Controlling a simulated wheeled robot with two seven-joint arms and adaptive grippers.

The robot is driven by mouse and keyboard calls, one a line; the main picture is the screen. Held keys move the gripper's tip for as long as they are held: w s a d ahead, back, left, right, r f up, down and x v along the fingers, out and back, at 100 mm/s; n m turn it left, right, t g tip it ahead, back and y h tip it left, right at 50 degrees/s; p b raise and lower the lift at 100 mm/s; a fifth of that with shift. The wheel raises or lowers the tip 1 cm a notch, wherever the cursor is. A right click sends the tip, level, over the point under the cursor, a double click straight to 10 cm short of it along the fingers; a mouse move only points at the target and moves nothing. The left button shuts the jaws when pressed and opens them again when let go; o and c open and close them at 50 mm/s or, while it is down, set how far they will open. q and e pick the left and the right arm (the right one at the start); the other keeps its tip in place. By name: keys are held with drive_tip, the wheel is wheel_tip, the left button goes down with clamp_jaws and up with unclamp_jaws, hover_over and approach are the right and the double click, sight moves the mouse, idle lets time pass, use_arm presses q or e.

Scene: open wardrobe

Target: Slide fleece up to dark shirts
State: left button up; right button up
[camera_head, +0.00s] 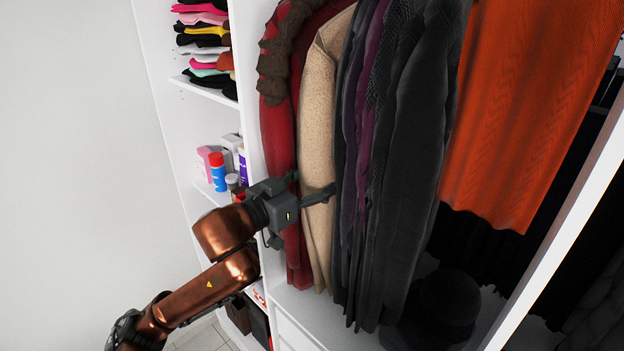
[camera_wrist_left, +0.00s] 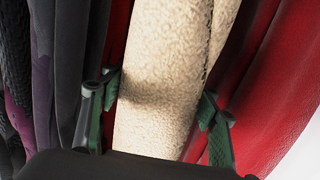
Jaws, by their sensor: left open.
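The fleece (camera_head: 320,130) is a cream, fuzzy garment hanging between red garments on its left and the dark shirts (camera_head: 400,150) on its right. My left gripper (camera_head: 312,187) is at the lower half of the fleece, with one finger reaching across toward the dark shirts. In the left wrist view, the open fingers (camera_wrist_left: 160,92) stand on either side of the fleece (camera_wrist_left: 165,60); a fold shows between them. The dark shirts (camera_wrist_left: 65,60) are at the left there. The hangers and rail are out of view. My right gripper is not in view.
Red garments (camera_head: 275,140), one with a brown knitted part, hang close beside the fleece. An orange knit (camera_head: 530,100) hangs right of the dark shirts. Shelves with folded clothes (camera_head: 208,40) and bottles (camera_head: 217,170) stand at left. A dark hat (camera_head: 445,300) lies below.

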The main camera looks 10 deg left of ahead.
use_arm(q)
drive_tip(key=shift+x, duration=1.1)
drive_tip(key=c, duration=1.4)
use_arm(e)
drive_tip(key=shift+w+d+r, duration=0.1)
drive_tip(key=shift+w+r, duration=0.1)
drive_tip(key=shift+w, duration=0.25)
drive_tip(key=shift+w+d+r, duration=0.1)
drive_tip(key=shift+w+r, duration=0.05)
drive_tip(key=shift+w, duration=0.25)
use_arm(q)
drive_tip(key=shift+s+d, duration=0.2)
drive_tip(key=shift+d, duration=0.05)
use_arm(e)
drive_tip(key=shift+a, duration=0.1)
use_arm(q)
drive_tip(key=shift+s+d+f, duration=0.1)
drive_tip(key=shift+s+d, duration=0.05)
drive_tip(key=shift+d, duration=0.1)
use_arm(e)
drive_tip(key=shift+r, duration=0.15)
